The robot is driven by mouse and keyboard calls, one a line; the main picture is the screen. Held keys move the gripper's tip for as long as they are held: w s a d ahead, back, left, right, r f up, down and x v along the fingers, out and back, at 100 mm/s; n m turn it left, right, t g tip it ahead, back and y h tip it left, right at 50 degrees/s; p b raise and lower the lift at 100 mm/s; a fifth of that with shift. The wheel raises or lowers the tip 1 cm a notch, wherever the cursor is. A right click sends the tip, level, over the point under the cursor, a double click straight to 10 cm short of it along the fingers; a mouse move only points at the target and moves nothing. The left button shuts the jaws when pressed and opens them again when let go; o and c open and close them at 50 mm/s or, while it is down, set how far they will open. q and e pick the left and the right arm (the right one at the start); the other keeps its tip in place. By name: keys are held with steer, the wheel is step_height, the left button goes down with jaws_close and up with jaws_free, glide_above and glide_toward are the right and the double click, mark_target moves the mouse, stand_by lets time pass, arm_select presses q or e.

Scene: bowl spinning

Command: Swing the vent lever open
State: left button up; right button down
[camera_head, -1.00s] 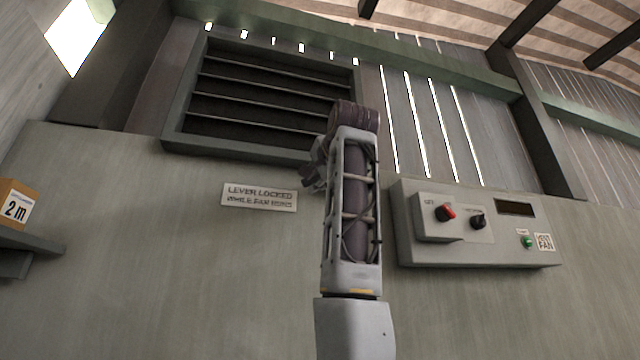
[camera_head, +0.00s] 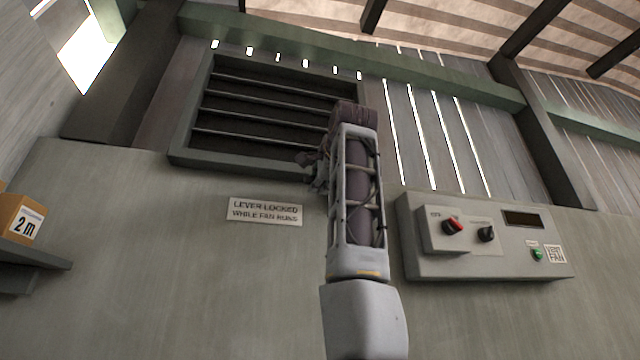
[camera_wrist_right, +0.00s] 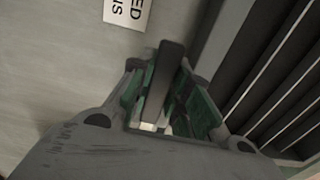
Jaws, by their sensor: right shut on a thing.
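The louvred vent (camera_head: 275,105) is on the wall at upper centre-left in the head view, with dark gaps between its slats. My right gripper (camera_head: 312,165) is at the vent's lower right corner, partly hidden by my own arm. In the right wrist view, my right gripper (camera_wrist_right: 165,108) is shut on a dark bar, the vent lever (camera_wrist_right: 164,75), which runs between its green-lined fingers. The vent's slats also show in the right wrist view (camera_wrist_right: 285,75) beside the gripper. The lever is not clearly seen in the head view. My left gripper is not in view.
A sign (camera_head: 265,211) reads "LEVER LOCKED WHILE FAN RUNS". A box marked 2 m (camera_head: 18,217) sits on a shelf at left.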

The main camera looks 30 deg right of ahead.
steer(key=shift+s+r, duration=0.1)
steer(key=c, duration=1.3)
jaws_free()
steer(key=shift+d, duration=0.1)
steer(key=shift+v, duration=6.05)
